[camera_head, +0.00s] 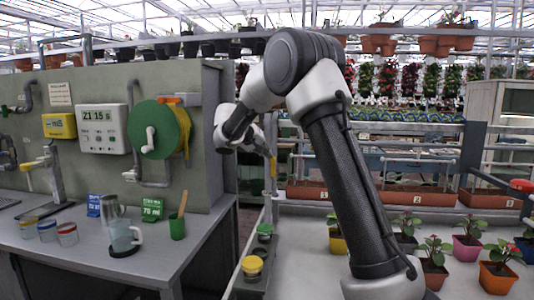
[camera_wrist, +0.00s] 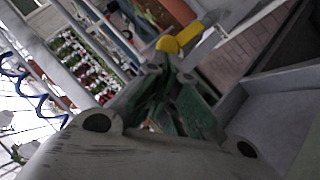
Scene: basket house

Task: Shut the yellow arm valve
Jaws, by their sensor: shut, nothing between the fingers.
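A yellow lever-like part (camera_wrist: 180,38), which looks like the arm valve, shows at the top of the wrist view, just beyond my fingertips. A grey bar runs up and right from it. In the head view a small yellow upright piece (camera_head: 273,167) shows just below the end of my arm; it seems to be the same part. My gripper (camera_wrist: 168,62) is shut and empty, with its fingertips close to the yellow part. I cannot tell whether they touch it. In the head view my gripper (camera_head: 268,148) is small and partly hidden by my wrist. The valve's setting is not clear.
A grey panel (camera_head: 90,120) with a green hose reel (camera_head: 158,130) stands left. The workbench (camera_head: 150,250) holds cups and a jug. Potted plants (camera_head: 467,240) stand on a pale surface at right. A metal post and rail stand near my gripper.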

